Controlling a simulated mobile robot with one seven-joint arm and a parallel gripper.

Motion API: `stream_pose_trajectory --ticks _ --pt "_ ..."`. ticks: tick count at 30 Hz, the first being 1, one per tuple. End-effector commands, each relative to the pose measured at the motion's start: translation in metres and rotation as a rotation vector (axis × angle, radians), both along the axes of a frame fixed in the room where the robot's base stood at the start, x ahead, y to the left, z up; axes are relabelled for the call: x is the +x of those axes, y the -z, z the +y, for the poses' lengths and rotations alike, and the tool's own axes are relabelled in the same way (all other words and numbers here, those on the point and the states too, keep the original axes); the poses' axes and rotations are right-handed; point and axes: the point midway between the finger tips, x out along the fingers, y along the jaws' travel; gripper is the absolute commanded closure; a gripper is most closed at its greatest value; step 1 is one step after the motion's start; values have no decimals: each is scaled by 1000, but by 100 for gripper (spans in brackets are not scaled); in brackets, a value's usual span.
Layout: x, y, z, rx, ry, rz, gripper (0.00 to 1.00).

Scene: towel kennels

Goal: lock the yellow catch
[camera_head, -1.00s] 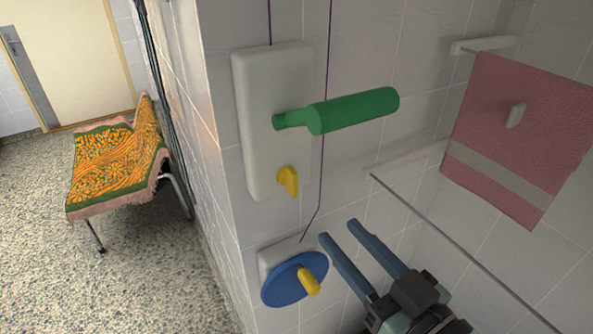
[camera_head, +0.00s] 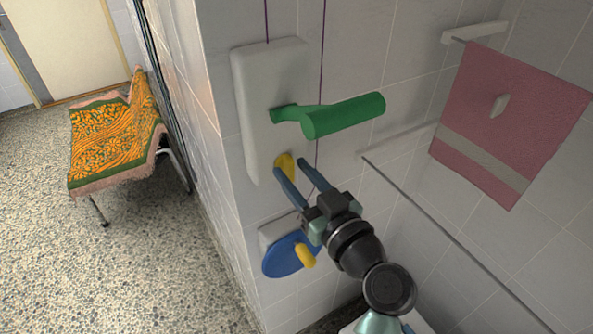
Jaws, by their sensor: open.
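Below the plate is a blue disc (camera_head: 281,262) with a yellow knob (camera_head: 305,256), close to my gripper. A pink towel (camera_head: 493,130) hangs on the right, above a thin grey rail (camera_head: 440,223). A chair with an orange patterned cover (camera_head: 112,140) stands at far left on open floor.

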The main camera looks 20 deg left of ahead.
Motion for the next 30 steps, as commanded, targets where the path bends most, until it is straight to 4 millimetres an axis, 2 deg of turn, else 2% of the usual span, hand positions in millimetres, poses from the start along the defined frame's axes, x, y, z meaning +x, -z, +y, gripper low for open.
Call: stream_pose_trajectory --ticks 2,6,9,22,30 --pt "0 0 0 0 0 0 61" --pt "0 0 0 0 0 0 86" --pt "0 0 0 0 0 0 100" --pt "0 0 0 9 0 12 100" --pt "0 2 -1 81 1 104 100"
